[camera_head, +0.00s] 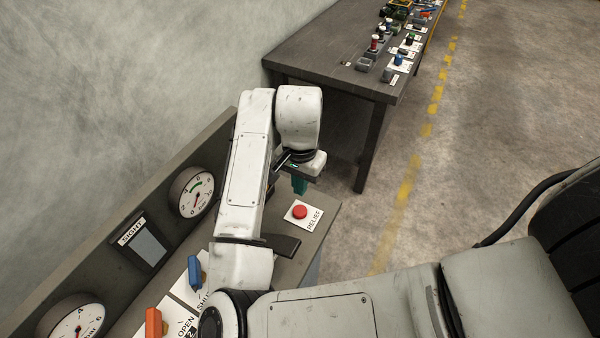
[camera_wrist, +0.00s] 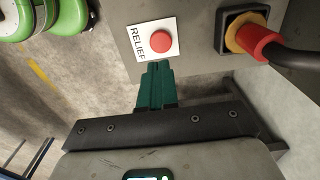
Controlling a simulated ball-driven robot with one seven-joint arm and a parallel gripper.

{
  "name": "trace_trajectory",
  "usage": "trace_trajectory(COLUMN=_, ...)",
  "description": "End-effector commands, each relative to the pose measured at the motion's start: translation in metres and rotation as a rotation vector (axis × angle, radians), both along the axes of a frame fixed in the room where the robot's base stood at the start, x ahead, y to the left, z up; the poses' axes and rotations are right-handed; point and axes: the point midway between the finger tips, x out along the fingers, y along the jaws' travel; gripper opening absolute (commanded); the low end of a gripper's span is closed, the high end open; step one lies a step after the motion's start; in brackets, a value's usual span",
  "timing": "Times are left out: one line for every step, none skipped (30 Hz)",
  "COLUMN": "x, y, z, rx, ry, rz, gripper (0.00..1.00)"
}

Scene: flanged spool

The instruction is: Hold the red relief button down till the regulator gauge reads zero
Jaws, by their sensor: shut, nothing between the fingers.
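The red relief button (camera_head: 300,211) sits on a white plate lettered RELIEF at the panel's right end. It also shows in the wrist view (camera_wrist: 161,42), just past my fingertips. My gripper (camera_head: 299,187) has green fingers, shut with nothing between them, pointing down beside the button and apart from it. The fingers also show in the wrist view (camera_wrist: 157,70). A round gauge with a green arc (camera_head: 191,192) is on the upright back panel; its needle points low, near the 0 mark. A second gauge (camera_head: 74,320) is cut off at lower left; I cannot tell which is the regulator's.
A blue handle (camera_head: 194,271) and an orange handle (camera_head: 153,322) stand on the panel left of my arm. A red and yellow connector with a black cable (camera_wrist: 255,40) is near the button. A dark table (camera_head: 330,52) with small parts stands behind.

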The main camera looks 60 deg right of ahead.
Motion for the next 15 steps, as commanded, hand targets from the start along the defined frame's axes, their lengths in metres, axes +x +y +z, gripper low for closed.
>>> trace_trajectory(x=0.000, y=0.001, z=-0.009, rx=0.002, ry=0.004, rz=0.004, gripper=0.00)
trace_trajectory(x=-0.001, y=0.001, z=-0.015, rx=0.001, ry=0.004, rz=0.003, gripper=0.00)
trace_trajectory(x=0.000, y=0.001, z=-0.023, rx=0.002, ry=0.003, rz=0.003, gripper=0.00)
trace_trajectory(x=0.000, y=0.001, z=-0.029, rx=0.002, ry=0.003, rz=0.003, gripper=0.00)
trace_trajectory(x=0.000, y=0.001, z=-0.034, rx=0.002, ry=0.004, rz=0.003, gripper=0.00)
trace_trajectory(x=-0.001, y=0.001, z=-0.041, rx=0.002, ry=0.002, rz=0.002, gripper=0.00)
trace_trajectory(x=0.000, y=0.001, z=-0.046, rx=0.002, ry=0.003, rz=0.003, gripper=0.00)
trace_trajectory(x=0.000, y=0.000, z=-0.050, rx=0.001, ry=0.003, rz=0.003, gripper=0.00)
trace_trajectory(x=0.000, y=0.001, z=-0.056, rx=0.002, ry=0.003, rz=0.002, gripper=0.00)
trace_trajectory(x=0.000, y=0.001, z=-0.060, rx=0.001, ry=0.002, rz=0.002, gripper=0.00)
trace_trajectory(x=0.000, y=0.001, z=-0.063, rx=0.002, ry=0.002, rz=0.002, gripper=0.00)
trace_trajectory(x=0.000, y=0.000, z=-0.067, rx=0.002, ry=0.001, rz=0.002, gripper=0.00)
trace_trajectory(x=0.000, y=0.000, z=-0.070, rx=0.001, ry=0.001, rz=0.002, gripper=0.00)
trace_trajectory(x=0.000, y=0.000, z=-0.072, rx=0.001, ry=0.002, rz=0.002, gripper=0.00)
trace_trajectory(x=0.000, y=0.000, z=-0.075, rx=0.001, ry=0.002, rz=0.002, gripper=0.00)
